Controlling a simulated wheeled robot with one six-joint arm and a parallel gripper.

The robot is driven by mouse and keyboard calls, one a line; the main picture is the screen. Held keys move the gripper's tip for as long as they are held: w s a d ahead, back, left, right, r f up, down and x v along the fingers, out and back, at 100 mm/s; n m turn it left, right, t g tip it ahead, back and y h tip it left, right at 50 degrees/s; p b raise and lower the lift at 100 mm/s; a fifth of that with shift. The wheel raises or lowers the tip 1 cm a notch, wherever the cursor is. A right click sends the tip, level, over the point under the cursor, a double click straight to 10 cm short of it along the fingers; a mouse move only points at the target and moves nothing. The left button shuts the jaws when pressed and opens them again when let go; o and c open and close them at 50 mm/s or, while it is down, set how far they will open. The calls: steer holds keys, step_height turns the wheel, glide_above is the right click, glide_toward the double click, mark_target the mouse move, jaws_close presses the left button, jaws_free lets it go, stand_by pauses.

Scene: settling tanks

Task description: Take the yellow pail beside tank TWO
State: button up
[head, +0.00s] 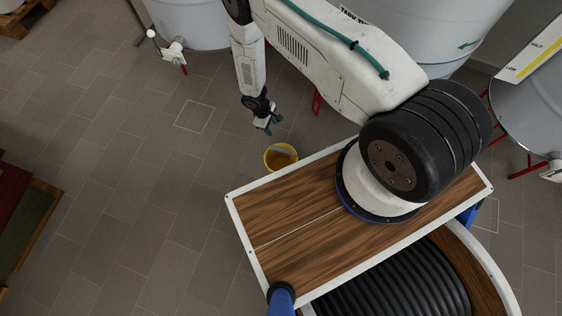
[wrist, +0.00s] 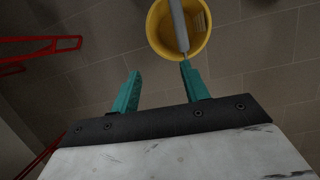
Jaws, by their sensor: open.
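The yellow pail (head: 270,160) stands on the tiled floor in the head view, just beyond the edge of my wooden deck. A grey handle or bar crosses its mouth. It also shows in the wrist view (wrist: 160,42) at the top, above and right of my fingers. My gripper (head: 269,124) has teal fingers, open and empty, above and behind the pail. In the wrist view, the fingers (wrist: 161,92) are apart, and the right fingertip lies close to the pail's lower rim in the picture. A large pale tank (head: 440,40) stands behind my arm; its label is partly hidden.
Another tank (head: 195,22) with a white tap (head: 173,48) stands at the top left. A third tank (head: 535,110) is at the right. Red stands (wrist: 40,48) show in the wrist view. Open floor (head: 130,180) lies left of the pail.

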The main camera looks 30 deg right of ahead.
mark_target(280, 149)
steer(key=shift+n, duration=0.3)
steer(key=s+f, duration=0.1)
steer(key=f, duration=0.1)
steer(key=s+f, duration=0.2)
steer(key=f, duration=0.1)
steer(key=s+f, duration=0.2)
steer(key=shift+s+f, duration=0.25)
steer(key=shift+f, duration=0.05)
steer(key=x, duration=0.6)
steer(key=shift+s+d+f, duration=0.1)
steer(key=shift+s+d, duration=0.1)
steer(key=shift+s, duration=0.15)
steer(key=shift+f, duration=0.35)
steer(key=shift+f, duration=0.25)
jaws_close()
